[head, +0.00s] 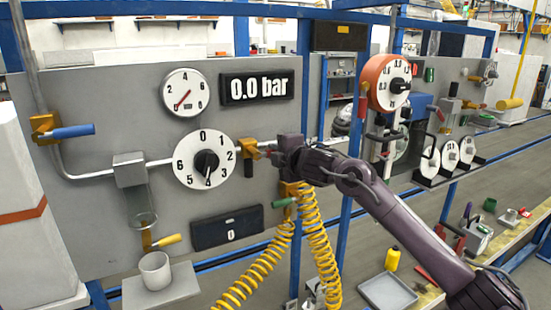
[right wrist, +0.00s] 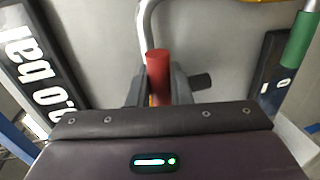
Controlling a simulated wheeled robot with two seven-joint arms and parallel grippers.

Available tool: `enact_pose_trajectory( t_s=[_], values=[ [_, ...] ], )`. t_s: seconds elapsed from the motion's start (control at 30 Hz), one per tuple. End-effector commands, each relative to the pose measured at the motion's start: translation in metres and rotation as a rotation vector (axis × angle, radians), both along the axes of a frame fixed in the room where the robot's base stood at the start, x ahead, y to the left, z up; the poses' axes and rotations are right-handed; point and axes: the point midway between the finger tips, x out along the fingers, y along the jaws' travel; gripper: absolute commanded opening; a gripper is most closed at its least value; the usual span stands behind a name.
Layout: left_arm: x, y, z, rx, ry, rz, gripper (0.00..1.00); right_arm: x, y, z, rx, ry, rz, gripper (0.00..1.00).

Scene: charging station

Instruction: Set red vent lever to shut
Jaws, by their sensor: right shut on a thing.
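The red vent lever (right wrist: 157,64) shows in the right wrist view as a red handle standing between the fingers of my right gripper (right wrist: 168,88). The fingers are shut on it. In the head view my right gripper (head: 279,150) is at the right side of the grey panel, beside a brass valve body (head: 249,149) at the end of the pipe. There the gripper hides most of the lever. My left gripper is not in view.
The grey panel (head: 90,215) carries a gauge (head: 184,92), a 0.0 bar display (head: 257,87) and a numbered dial (head: 186,165). A blue lever (head: 74,131), a yellow lever (head: 170,240) and a green lever (head: 283,202) stick out. Yellow coiled hoses (head: 318,240) hang below my gripper.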

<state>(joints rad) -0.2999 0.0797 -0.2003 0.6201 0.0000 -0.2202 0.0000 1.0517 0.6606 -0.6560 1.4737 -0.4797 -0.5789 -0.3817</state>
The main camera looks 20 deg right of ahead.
Motion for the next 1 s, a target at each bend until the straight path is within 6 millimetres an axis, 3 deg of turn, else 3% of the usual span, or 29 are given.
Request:
enact_pose_trajectory(
  t_s=[0.63,0.67,0.8,1.0],
  values=[
    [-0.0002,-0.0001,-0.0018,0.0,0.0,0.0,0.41,-0.0001,0.0001,0.0018,-0.052,-0.008,0.0,0.0],
    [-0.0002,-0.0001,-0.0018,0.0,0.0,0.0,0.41,-0.0001,0.0,0.002,-0.052,-0.008,0.0,0.21],
    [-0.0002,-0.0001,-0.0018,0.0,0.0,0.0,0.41,-0.0001,0.0001,0.0021,-0.05,-0.009,0.0,0.38],
    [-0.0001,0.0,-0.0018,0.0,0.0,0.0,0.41,-0.0001,0.0001,0.0023,-0.049,-0.009,0.001,0.38]
  ],
)
